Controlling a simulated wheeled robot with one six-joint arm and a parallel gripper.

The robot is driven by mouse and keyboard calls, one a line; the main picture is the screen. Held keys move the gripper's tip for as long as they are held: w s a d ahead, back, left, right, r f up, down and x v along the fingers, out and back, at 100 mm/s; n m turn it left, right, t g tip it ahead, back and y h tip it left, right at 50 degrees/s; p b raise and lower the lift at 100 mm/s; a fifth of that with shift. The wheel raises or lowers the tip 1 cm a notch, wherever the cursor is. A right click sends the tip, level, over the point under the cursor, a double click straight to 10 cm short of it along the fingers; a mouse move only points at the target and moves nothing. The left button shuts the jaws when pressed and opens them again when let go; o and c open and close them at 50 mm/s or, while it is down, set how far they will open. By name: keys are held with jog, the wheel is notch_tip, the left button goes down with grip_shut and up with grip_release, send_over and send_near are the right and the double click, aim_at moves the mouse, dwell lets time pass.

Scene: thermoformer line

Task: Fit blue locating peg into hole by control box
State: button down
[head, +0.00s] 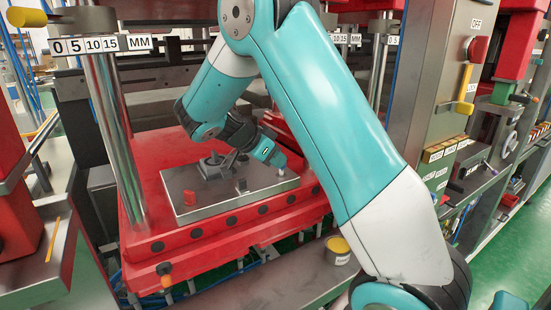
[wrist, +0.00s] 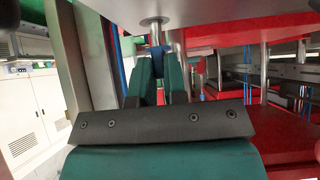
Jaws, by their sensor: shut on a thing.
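My gripper (wrist: 158,64) is shut on the blue peg (wrist: 157,58), which shows as a small blue piece between the green fingers in the wrist view. In the head view my gripper (head: 279,158) points down at the right back part of the grey metal plate (head: 215,208); the blue peg cannot be made out there. I cannot tell whether the peg is in a hole.
The plate lies on a red platen (head: 145,238). A steel column (head: 115,130) rises at the left. A yellow-topped can (head: 338,248) stands in front.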

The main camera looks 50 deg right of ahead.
jog(key=shift+f+b, duration=1.1)
jog(key=shift+f, duration=0.1)
jog(key=c, duration=1.1)
grip_release()
jog(key=v, duration=1.2)
jog(key=shift+r, duration=0.1)
